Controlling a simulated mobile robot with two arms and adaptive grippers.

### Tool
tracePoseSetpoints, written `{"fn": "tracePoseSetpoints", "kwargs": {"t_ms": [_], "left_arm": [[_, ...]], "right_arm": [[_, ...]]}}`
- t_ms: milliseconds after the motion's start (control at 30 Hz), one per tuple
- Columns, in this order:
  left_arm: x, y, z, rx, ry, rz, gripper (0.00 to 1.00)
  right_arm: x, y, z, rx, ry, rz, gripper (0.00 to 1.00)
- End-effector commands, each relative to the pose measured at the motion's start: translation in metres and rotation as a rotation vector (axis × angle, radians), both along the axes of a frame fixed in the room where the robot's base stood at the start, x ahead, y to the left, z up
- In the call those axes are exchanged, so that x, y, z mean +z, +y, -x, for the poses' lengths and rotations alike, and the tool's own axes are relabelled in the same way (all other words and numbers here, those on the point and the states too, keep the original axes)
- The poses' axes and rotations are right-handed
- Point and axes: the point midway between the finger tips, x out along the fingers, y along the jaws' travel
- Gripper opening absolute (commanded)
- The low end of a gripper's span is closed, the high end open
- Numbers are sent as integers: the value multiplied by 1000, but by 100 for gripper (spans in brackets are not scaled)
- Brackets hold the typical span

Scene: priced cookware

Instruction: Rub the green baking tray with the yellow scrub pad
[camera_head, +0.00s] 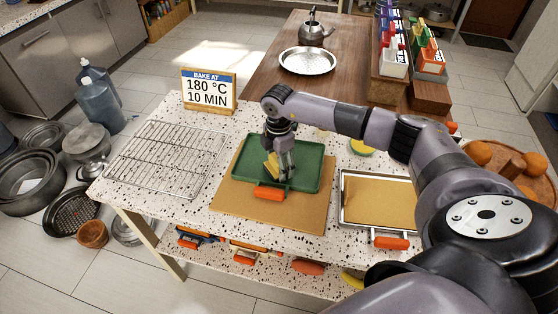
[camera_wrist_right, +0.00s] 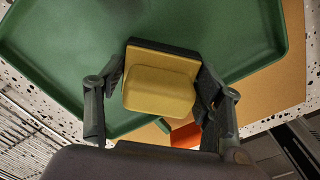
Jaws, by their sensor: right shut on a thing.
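The green baking tray (camera_head: 308,165) lies on a tan board on the speckled table in the head view. It has an orange handle (camera_head: 270,193) on its near side and fills much of the right wrist view (camera_wrist_right: 60,50). The pad also shows in the head view (camera_head: 271,165), low at the tray's floor. Whether it touches the tray I cannot tell. My left gripper is not in view.
A wire rack (camera_head: 170,155) lies left of the tan board (camera_head: 245,208). A metal tray with a tan sheet (camera_head: 378,200) lies to the right. A sign (camera_head: 208,90) reading "BAKE AT 180 °C 10 MIN" stands behind. A yellow-green round item (camera_head: 361,147) lies near my right arm.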

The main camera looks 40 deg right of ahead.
Motion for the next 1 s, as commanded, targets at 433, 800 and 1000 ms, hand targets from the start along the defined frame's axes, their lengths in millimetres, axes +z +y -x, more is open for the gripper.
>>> {"fn": "tracePoseSetpoints", "kwargs": {"t_ms": [433, 800, 1000], "left_arm": [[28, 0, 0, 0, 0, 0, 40], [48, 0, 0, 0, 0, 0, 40], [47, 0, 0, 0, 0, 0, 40]], "right_arm": [[34, 0, 0, 1, 1, 0, 40], [62, 0, 0, 0, 0, 0, 40], [61, 0, 0, 0, 0, 0, 40]]}}
